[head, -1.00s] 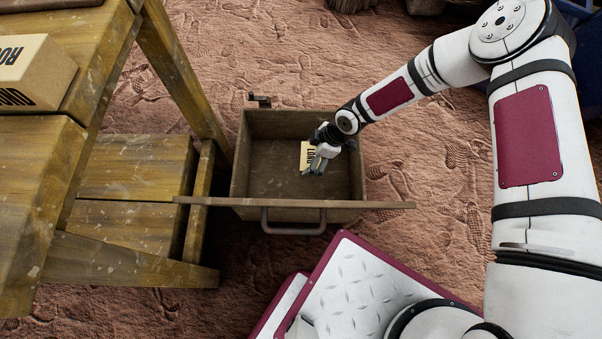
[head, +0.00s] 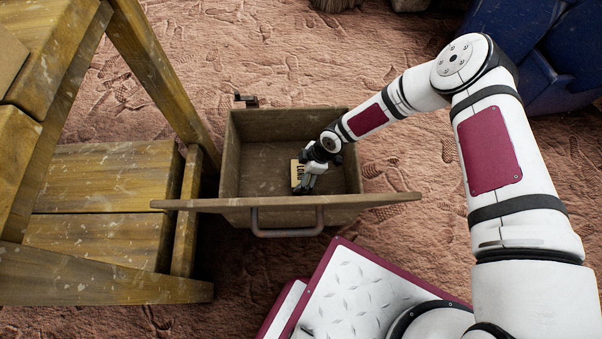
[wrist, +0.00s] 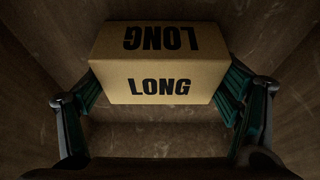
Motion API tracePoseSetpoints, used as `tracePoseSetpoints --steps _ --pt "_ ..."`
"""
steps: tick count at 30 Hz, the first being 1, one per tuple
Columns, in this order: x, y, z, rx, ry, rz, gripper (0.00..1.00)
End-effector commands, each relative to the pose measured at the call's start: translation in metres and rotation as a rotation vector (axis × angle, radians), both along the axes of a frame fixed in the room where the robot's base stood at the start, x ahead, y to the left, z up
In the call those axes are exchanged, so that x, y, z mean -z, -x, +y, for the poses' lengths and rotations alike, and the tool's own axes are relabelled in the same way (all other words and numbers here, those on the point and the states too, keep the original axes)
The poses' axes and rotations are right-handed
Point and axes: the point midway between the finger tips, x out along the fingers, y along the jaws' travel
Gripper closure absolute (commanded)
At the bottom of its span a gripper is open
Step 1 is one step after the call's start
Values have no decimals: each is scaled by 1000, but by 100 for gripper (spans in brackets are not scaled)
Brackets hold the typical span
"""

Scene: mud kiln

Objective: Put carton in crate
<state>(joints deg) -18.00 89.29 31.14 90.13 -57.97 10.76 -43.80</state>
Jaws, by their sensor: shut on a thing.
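The carton (wrist: 158,88) is a tan box with "LONG" printed in black on two faces. It sits between the two fingers of my gripper (wrist: 160,92) in the wrist view, with a finger against each side. In the head view the carton (head: 297,172) shows partly beside my gripper (head: 304,182), which hides the rest of it. Both are inside the walls of the crate (head: 232,158), an open brown wooden box with a wide front board and a handle. I cannot tell whether the carton touches the crate floor.
A worn wooden bench (head: 100,180) with a low shelf stands to the left, close to the crate. Blue containers (head: 530,50) stand at the upper right. Open reddish ground (head: 230,50) lies behind the crate.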

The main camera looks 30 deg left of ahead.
Motion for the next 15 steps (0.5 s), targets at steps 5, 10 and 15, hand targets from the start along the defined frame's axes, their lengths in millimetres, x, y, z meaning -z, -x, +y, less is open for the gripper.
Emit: tracePoseSetpoints --steps 5,10,15 --pt "-1 0 1 0 -1 0 55" --pt "2 0 0 0 0 0 3" --pt "1 0 0 0 0 0 0"
